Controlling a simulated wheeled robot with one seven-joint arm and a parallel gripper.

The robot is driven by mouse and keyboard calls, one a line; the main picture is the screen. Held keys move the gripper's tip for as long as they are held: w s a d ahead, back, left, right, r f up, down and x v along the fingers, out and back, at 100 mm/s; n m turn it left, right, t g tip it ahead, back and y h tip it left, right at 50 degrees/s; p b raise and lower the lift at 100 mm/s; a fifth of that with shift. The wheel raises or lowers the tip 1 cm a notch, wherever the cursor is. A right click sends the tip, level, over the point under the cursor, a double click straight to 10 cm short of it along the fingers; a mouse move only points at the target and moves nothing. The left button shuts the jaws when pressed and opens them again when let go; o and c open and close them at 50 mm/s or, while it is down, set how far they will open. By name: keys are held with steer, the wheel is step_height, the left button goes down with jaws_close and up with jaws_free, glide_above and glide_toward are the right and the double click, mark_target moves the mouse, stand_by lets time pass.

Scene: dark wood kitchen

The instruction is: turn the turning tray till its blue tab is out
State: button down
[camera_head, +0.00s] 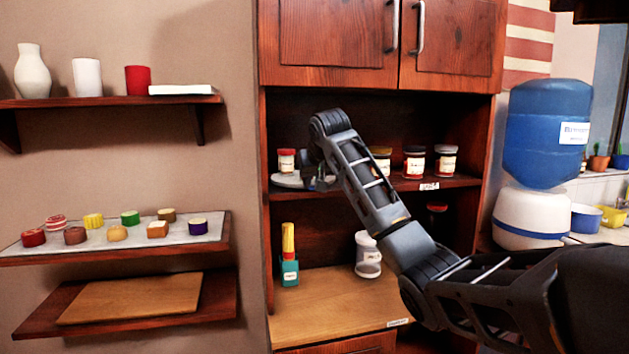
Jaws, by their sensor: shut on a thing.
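The turning tray (286,181) is a pale grey disc on the middle shelf of the dark wood cabinet, at its left end. A small jar with a red lid (287,160) stands on or just behind the tray. My gripper (316,181) is down at the right side of the tray, shut on what looks like the tray's edge. The fingertips are small and dark here, so the exact grip is hard to see. My arm hides part of the tray's right side. I see no blue tab in this view.
Several jars, one with a dark lid (414,162), stand right of my arm on the same shelf (400,183). Below are a teal-and-yellow bottle (290,262) and a white tub (367,255). Closed cabinet doors (335,45) are above. A blue water bottle (547,130) stands at right.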

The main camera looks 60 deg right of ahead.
steer(key=c, duration=1)
jaws_free()
steer(key=shift+o, duration=0.2)
steer(key=shift+r, duration=0.1)
steer(key=b+v, duration=0.1)
steer(key=v, duration=0.6)
steer(key=shift+s+a+r, duration=0.2)
steer(key=shift+r, duration=0.05)
steer(key=shift+f, duration=0.1)
